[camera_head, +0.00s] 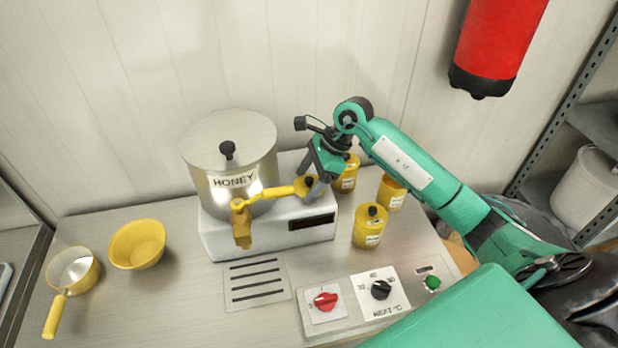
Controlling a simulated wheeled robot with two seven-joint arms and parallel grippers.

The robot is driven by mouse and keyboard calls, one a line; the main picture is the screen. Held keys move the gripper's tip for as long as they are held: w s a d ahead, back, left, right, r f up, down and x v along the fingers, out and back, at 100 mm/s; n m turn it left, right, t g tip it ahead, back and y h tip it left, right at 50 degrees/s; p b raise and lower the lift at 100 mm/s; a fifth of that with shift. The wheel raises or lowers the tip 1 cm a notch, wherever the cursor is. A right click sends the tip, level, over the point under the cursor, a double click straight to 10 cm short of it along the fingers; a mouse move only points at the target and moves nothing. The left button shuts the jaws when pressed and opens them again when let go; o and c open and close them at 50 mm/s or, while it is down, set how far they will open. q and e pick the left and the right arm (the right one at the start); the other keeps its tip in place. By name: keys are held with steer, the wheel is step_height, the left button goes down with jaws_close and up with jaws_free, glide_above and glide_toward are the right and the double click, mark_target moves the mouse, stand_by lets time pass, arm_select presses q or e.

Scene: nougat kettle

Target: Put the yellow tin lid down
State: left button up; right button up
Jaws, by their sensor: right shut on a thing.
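My right gripper (313,187) is shut on a yellow tin lid (301,189) with a dark knob. It holds the lid in front of the honey kettle's right side, by the end of the yellow tap lever (268,194). The fingers hide part of the lid. A yellow tin (391,193) at the right shows no knob on top. A yellow tin (369,232) in front has a lid with a dark knob. Another yellow tin (348,178) stands behind, partly hidden by my gripper. My left gripper is not in view.
The steel honey kettle (208,187) stands on a white base (265,240). A yellow bowl (137,244) and a yellow-handled pan (75,272) are at the left. A slotted plate (257,284), red knob (325,301) and black heat knob (380,289) lie in front.

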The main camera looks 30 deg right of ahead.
steer(key=o, duration=0.9)
steer(key=shift+f, duration=0.1)
steer(key=shift+o, duration=0.2)
steer(key=shift+r+p, duration=0.25)
steer(key=shift+p, duration=0.05)
steer(key=b+v, duration=0.3)
steer(key=v, duration=0.8)
steer(key=shift+d+r+b, duration=0.25)
steer(key=shift+r+b, duration=0.1)
steer(key=shift+b, duration=0.05)
steer(key=shift+s, duration=0.1)
